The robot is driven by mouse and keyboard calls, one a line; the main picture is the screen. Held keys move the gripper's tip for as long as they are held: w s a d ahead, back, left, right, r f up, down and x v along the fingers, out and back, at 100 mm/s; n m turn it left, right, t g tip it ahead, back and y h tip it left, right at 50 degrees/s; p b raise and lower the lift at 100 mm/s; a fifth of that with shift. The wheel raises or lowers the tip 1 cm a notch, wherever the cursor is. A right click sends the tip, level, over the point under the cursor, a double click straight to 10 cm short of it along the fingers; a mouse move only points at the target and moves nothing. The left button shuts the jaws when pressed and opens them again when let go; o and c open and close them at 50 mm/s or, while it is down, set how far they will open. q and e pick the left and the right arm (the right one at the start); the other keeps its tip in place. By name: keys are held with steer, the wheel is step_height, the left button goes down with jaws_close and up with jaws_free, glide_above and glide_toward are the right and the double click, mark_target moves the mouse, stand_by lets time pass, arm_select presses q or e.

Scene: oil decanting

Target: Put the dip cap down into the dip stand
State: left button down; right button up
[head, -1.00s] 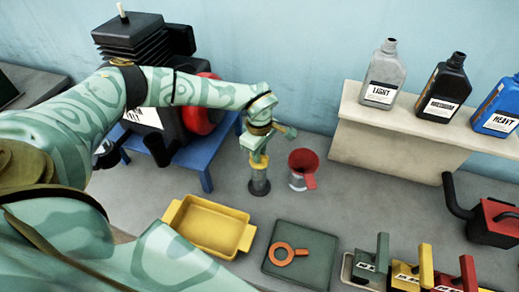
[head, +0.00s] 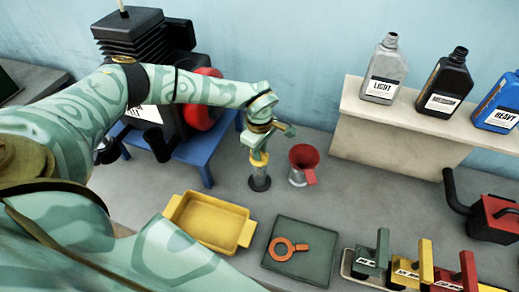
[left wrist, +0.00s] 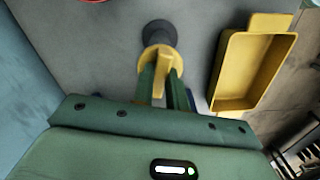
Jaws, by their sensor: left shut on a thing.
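My left gripper (head: 257,149) is shut on the yellow dip cap (head: 259,159) and points down. The cap's grip tab (left wrist: 161,73) shows between the fingers in the left wrist view. The dip stand (head: 260,183), a short grey cylinder with a dark base, stands upright directly under the cap. Its dark base (left wrist: 158,31) also shows past the cap in the left wrist view. The cap is at the stand's top and lined up with it. I cannot tell whether it is fully seated. My right gripper is not in view.
A red funnel (head: 304,157) on a metal can stands close right of the stand. A yellow tray (head: 250,236) is in front. A blue bench (head: 200,153) carrying an engine is at left. A green mat (head: 312,270) holds an orange ring tool (head: 283,250). Bottles line a shelf (head: 400,135).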

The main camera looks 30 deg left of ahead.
arm_select(q)
steer(key=shift+f+b, duration=0.7)
steer(key=shift+f, duration=0.5)
steer(key=c, duration=1.3)
jaws_free()
steer(key=shift+r, duration=0.1)
step_height(320, 180, up, 16)
steer(key=shift+r+p, duration=0.15)
steer(key=shift+p, duration=0.6)
